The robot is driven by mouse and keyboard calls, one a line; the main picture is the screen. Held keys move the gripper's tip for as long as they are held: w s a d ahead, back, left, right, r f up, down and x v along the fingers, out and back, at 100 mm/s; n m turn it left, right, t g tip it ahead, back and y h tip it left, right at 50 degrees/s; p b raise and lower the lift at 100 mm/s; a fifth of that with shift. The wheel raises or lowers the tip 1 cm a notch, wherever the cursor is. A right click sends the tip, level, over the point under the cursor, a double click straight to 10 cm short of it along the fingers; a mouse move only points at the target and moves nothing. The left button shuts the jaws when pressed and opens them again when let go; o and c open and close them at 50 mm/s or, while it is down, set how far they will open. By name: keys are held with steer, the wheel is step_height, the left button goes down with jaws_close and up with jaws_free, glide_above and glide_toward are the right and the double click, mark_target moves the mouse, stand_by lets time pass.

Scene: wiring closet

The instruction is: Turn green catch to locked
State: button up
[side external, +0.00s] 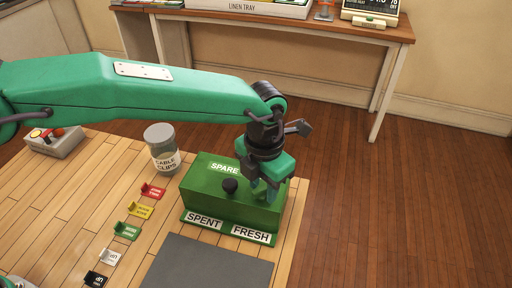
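A green box (215,200) marked SPARE stands near the right edge of the wooden work table. A small green piece with a label (127,231) lies left of the box. No part marked locked is readable.
Small red (152,191), yellow (140,210), white (110,257) and black (95,280) pieces line the table. A grey mat (205,264) lies in front. A button box (55,140) sits far left.

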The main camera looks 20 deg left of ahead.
steer(key=shift+r, duration=1.15)
steer(key=n, duration=0.6)
steer(key=shift+n, duration=0.4)
steer(key=n, duration=0.7)
steer(key=shift+n, duration=0.4)
steer(key=n, duration=0.6)
steer(key=shift+n, duration=0.3)
steer(key=n, duration=0.6)
steer(key=shift+f, duration=0.15)
